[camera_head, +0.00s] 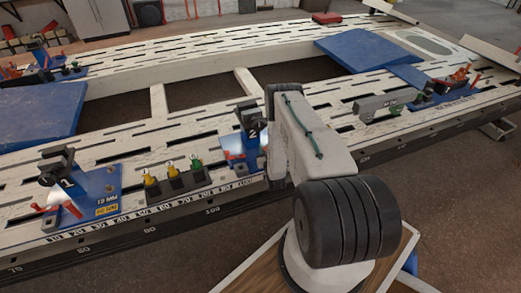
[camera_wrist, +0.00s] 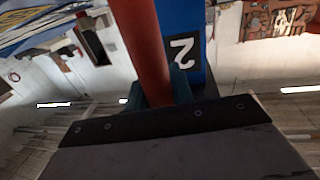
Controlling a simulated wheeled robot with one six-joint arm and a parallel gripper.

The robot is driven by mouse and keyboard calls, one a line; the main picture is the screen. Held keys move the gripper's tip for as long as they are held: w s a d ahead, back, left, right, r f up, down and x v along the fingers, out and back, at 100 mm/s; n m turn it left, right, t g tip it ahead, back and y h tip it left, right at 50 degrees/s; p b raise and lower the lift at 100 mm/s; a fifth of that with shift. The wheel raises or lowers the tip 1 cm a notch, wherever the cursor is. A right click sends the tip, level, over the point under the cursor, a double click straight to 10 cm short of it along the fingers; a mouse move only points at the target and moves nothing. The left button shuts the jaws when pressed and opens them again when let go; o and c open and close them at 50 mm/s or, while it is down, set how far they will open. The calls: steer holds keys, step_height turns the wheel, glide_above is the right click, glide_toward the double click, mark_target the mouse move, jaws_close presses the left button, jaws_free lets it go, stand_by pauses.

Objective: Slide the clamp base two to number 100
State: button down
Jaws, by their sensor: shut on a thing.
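Clamp base two (camera_head: 238,146) is a blue base with a dark upright marked 2, standing on the white slotted bench (camera_head: 120,145) near its front edge. My arm partly hides it in the head view. Its label 2 (camera_wrist: 182,52) shows close up in the wrist view. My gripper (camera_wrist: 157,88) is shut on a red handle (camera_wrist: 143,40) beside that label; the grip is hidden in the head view. The number 100 (camera_head: 212,210) is on the dark front rail, a little left of clamp base two.
Clamp base one (camera_head: 98,190) stands at the left front. A dark block with yellow and green-topped pieces (camera_head: 178,182) sits between the two bases. Another clamp (camera_head: 455,85) is at the right. Blue ramps (camera_head: 370,50) lie across the bench.

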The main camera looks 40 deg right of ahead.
steer(key=shift+d, duration=0.1)
steer(key=c, duration=1.2)
jaws_free()
steer(key=shift+s, duration=0.2)
steer(key=v, duration=0.7)
steer(key=shift+s+a, duration=0.15)
steer(key=shift+a, duration=0.1)
steer(key=shift+f, duration=0.1)
